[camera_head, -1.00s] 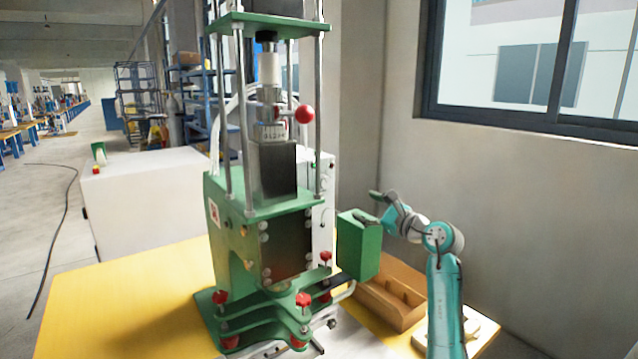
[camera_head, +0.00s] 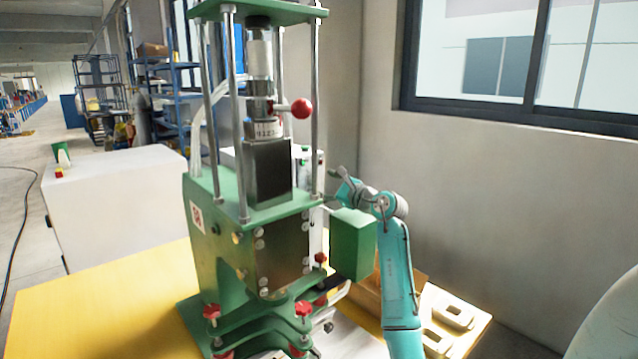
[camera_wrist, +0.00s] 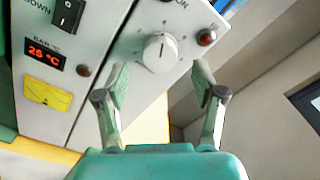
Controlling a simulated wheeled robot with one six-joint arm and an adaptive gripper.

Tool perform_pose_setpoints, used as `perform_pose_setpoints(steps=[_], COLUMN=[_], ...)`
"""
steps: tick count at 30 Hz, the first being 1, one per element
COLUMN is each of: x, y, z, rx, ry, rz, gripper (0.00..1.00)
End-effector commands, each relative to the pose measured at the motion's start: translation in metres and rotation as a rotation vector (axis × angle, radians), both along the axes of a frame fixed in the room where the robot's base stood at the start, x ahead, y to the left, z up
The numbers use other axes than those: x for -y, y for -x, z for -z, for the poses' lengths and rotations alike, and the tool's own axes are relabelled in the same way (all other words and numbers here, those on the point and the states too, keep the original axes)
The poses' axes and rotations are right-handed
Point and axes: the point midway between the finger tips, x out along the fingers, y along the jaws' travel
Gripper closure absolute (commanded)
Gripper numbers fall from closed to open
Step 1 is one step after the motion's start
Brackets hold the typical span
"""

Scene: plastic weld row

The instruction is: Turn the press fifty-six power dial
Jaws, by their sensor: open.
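The power dial (camera_wrist: 161,52) is a round white knob with a pointer mark on a grey control panel, at the top centre of the wrist view. My gripper (camera_wrist: 160,82) is open, with its two green-padded fingers apart below the dial. The fingers appear short of the dial, with nothing between them. In the head view my gripper (camera_head: 336,186) is beside the right side of the green press (camera_head: 205,235), above a green box (camera_head: 352,243). The dial is hidden in the head view.
The panel carries a black rocker switch (camera_wrist: 68,16), a red display (camera_wrist: 44,56) reading 25 °C and a red lamp (camera_wrist: 207,38). A wooden tray (camera_head: 366,296) lies right of the press on the yellow table (camera_head: 110,290). A wall stands behind.

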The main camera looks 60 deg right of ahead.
Motion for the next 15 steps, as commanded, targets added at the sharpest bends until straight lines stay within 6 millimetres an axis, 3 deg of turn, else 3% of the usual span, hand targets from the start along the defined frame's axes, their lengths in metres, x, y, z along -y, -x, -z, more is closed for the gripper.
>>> perform_pose_setpoints(steps=[6,15], x=[0.006,0.007], y=[-0.025,-0.031], z=[0.0,0.0], rx=[0.0,0.0], ry=[-0.001,0.0], rz=[0.0,0.0], gripper=[0.31,0.31])
